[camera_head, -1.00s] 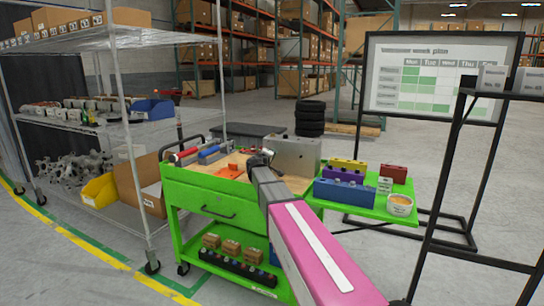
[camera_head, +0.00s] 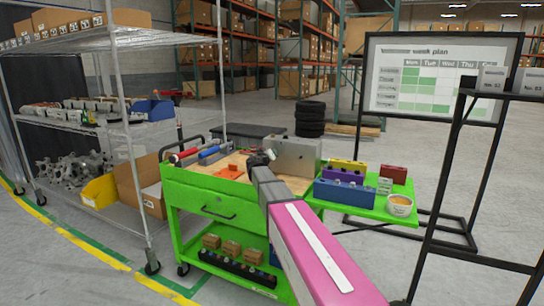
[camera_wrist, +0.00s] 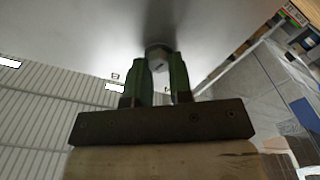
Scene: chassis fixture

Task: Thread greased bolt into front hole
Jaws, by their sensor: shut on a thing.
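The grey metal chassis fixture (camera_head: 302,155) stands upright on the green cart's wooden top. Its grey face (camera_wrist: 95,35) fills the upper part of the wrist view. My gripper (camera_head: 262,157) is at the fixture's left side. In the wrist view my gripper (camera_wrist: 163,75) has its two green fingers shut on a grey bolt (camera_wrist: 157,57), whose end shows at the fingertips, close to the face. A dark shadow lies on the face just beyond it. The hole is hidden, and I cannot tell whether the bolt is in it.
The green cart (camera_head: 205,208) has a side shelf with a blue block (camera_head: 345,194), a yellow block (camera_head: 347,165), a red block (camera_head: 394,174) and a white tub (camera_head: 400,206) of orange stuff. Red and blue-handled tools and an orange item (camera_head: 232,172) lie left of my gripper.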

